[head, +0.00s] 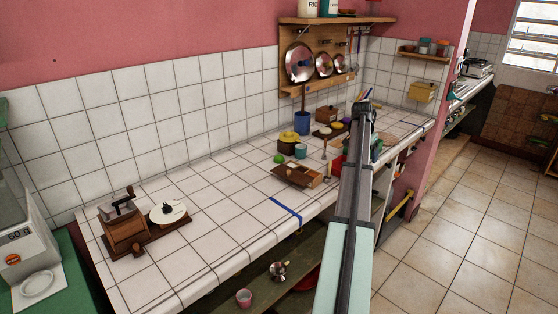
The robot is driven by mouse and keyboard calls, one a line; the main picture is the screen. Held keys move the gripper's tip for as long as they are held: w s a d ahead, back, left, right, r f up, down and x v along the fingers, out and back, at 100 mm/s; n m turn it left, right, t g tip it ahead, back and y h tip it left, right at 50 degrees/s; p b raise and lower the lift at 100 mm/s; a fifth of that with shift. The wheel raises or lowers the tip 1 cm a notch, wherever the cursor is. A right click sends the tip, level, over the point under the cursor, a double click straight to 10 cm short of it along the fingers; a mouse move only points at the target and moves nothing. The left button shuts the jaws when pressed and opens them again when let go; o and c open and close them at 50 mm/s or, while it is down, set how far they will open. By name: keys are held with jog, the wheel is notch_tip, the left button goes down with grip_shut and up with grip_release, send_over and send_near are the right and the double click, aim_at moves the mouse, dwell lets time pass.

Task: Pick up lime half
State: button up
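A small bright green round thing (279,159), which looks like the lime, sits on the white tiled counter (225,180) near the back edge of a wooden tray. It is too small to tell whether it is a half or a whole lime. My arm reaches up from the bottom of the head view, right of the green thing and apart from it. My gripper's fingers do not show; the arm hides what is behind it.
The wooden tray (292,176), a yellow pot (288,140), a teal cup (300,151) and a blue container (302,124) stand around the green thing. A wooden grinder (122,228) and a white disc (167,214) are at left. The counter between is clear.

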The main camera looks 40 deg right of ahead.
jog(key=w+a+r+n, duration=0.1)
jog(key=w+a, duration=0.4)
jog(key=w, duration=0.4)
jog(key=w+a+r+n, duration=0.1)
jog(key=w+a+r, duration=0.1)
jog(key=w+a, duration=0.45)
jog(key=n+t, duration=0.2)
send_near(278, 156)
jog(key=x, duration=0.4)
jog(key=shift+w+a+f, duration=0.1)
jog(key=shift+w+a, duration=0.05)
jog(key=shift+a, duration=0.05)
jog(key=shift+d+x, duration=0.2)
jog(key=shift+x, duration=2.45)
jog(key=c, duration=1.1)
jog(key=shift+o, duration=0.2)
